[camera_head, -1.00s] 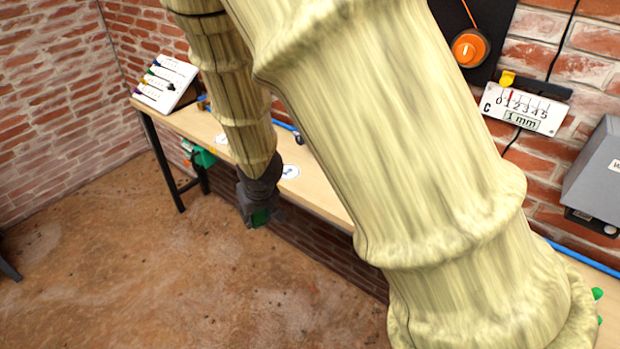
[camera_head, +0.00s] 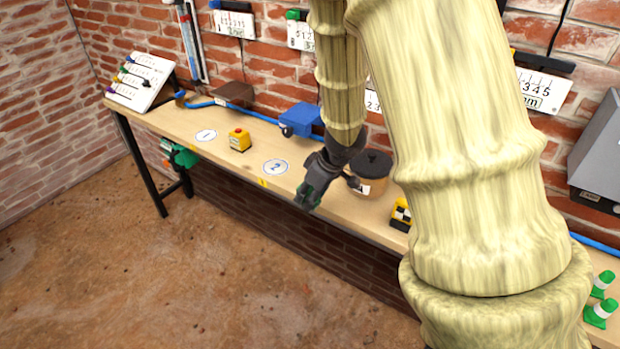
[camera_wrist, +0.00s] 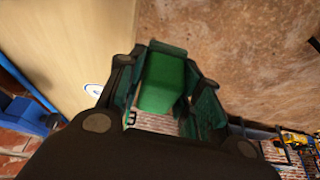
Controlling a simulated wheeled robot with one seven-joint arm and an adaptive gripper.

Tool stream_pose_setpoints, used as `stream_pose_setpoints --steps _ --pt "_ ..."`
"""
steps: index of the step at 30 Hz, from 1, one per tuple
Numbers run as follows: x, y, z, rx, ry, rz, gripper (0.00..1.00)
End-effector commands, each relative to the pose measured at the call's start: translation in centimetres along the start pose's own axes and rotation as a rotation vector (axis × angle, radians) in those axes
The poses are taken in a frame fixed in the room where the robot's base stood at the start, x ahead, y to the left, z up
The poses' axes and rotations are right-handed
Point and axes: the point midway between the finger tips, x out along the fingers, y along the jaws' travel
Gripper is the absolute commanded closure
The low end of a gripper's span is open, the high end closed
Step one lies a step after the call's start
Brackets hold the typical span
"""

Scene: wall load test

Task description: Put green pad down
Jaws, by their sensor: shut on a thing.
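My gripper (camera_head: 311,192) points downward at the front edge of the wooden bench in the head view. In the wrist view, its dark fingers are shut on the green pad (camera_wrist: 162,84), a small bright green block between them. In the head view the pad is hard to make out against the dark fingers. The bench (camera_wrist: 75,45) shows left of the gripper in the wrist view, with floor beyond its edge. I cannot tell how high the pad is above the bench top.
On the bench (camera_head: 335,207) stand a yellow block with a red button (camera_head: 239,139), a blue device (camera_head: 300,119), a tan pot with dark lid (camera_head: 371,172) and a yellow-black marked block (camera_head: 401,214). Round marks 1 (camera_head: 206,135) and 2 (camera_head: 275,167) lie clear.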

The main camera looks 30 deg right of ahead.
Motion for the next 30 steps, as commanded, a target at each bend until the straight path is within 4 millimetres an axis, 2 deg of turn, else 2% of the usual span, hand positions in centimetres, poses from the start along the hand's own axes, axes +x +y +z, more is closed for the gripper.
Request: stream_pose_setpoints --steps 15,21,27,30 --pt "2.9 8.7 -5.0 0.000 0.000 0.001 0.87" --pt "3.6 10.2 -5.9 0.000 0.000 0.000 0.87" --pt "3.9 11.1 -6.3 0.001 0.000 0.000 0.87" --pt "4.8 11.1 -6.0 0.002 0.001 -0.001 0.87"
